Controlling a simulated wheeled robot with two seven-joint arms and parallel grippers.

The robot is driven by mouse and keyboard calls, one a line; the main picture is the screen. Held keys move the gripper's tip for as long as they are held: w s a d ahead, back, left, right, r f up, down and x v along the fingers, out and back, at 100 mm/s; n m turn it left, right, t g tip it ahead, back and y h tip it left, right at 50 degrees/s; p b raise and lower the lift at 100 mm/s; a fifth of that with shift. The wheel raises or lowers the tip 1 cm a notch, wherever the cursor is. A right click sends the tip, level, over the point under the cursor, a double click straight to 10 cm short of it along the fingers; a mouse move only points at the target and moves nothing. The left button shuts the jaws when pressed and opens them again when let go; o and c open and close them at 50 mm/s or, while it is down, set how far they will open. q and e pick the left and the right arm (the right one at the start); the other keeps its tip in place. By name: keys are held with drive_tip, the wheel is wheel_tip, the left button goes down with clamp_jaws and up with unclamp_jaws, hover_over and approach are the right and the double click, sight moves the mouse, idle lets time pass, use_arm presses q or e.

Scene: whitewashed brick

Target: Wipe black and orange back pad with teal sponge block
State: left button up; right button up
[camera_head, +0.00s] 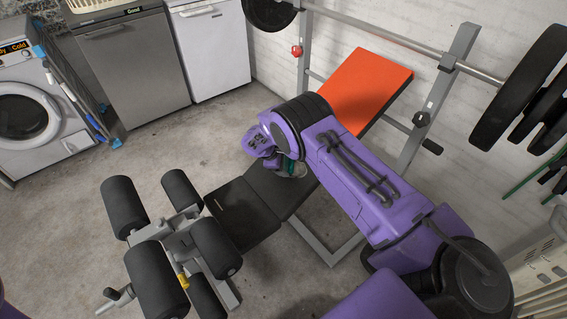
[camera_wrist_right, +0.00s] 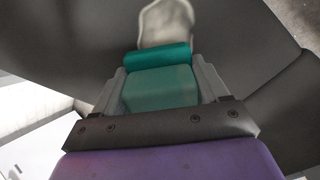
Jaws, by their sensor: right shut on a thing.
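The back pad (camera_head: 365,88) of the weight bench is bright orange at its raised upper end. Its lower part is black and partly hidden by my right arm. My right gripper (camera_head: 287,168) is low over the black part of the bench. In the right wrist view the gripper (camera_wrist_right: 162,95) is shut on the teal sponge block (camera_wrist_right: 160,88), whose rounded far edge faces a dark pad surface. A pale whitish patch (camera_wrist_right: 165,22) lies on that surface just beyond the sponge. I cannot tell whether the sponge touches the pad. My left gripper is out of view.
The black bench seat (camera_head: 240,213) and leg rollers (camera_head: 125,207) stand to the lower left. A barbell (camera_head: 405,40) with black plates (camera_head: 520,85) lies across the rack uprights. A washer (camera_head: 30,115) and other appliances line the back left. Concrete floor is open between.

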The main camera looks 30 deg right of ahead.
drive_tip(key=shift+d+f+b, duration=0.35)
drive_tip(key=shift+f+b, duration=0.2)
drive_tip(key=shift+f, duration=0.1)
